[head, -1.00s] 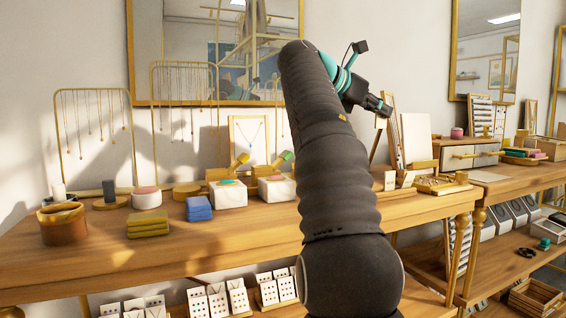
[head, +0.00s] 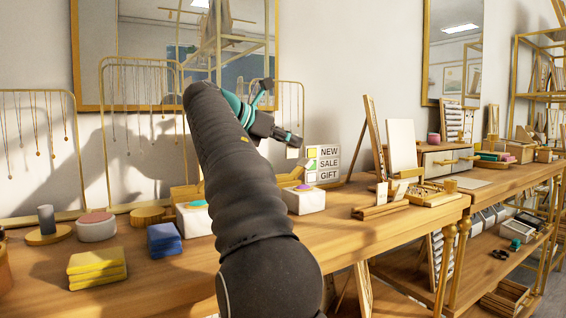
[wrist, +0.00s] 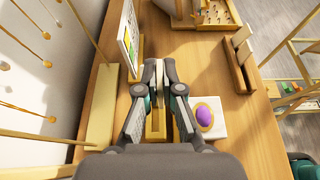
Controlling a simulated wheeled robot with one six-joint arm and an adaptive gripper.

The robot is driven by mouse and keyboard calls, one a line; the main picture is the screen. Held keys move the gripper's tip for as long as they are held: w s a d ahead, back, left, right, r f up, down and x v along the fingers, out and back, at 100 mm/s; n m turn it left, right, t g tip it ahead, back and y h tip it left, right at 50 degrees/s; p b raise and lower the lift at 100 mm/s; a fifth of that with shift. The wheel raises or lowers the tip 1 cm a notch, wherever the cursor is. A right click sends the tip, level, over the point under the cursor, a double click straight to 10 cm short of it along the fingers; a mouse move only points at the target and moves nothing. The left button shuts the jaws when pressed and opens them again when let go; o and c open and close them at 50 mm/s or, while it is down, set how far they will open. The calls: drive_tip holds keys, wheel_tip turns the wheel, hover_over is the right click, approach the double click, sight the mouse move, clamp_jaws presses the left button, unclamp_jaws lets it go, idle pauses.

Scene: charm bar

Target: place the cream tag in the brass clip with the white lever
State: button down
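My gripper (head: 292,140) is above the back of the table. In the wrist view my gripper (wrist: 160,68) has its fingers close together on a thin pale tag, seen nearly edge-on. The cream tag (head: 293,153) shows as a small pale square under the fingertips in the head view. Below it is a brass clip base (wrist: 155,122), beside a white block with a purple pad (wrist: 205,117). That block (head: 304,202) also shows in the head view. The clip's lever is hidden by my gripper, so its colour cannot be told. My arm hides other clips.
A sign reading NEW, SALE, GIFT (head: 323,163) stands close behind the clip. A wooden rack (head: 380,211) with pale cards stands to the right. Necklace stands (head: 145,90) are at the back left.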

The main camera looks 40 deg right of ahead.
sight(299, 167)
drive_tip(key=shift+w+a+f, duration=0.5)
drive_tip(key=shift+w+a, duration=0.1)
drive_tip(key=shift+f, duration=0.2)
drive_tip(key=shift+f+b, duration=0.75)
drive_tip(key=shift+f, duration=1.1)
drive_tip(key=c, duration=1.3)
unclamp_jaws()
drive_tip(key=shift+a, duration=0.1)
drive_tip(key=p+v, duration=0.1)
drive_tip(key=v, duration=1.1)
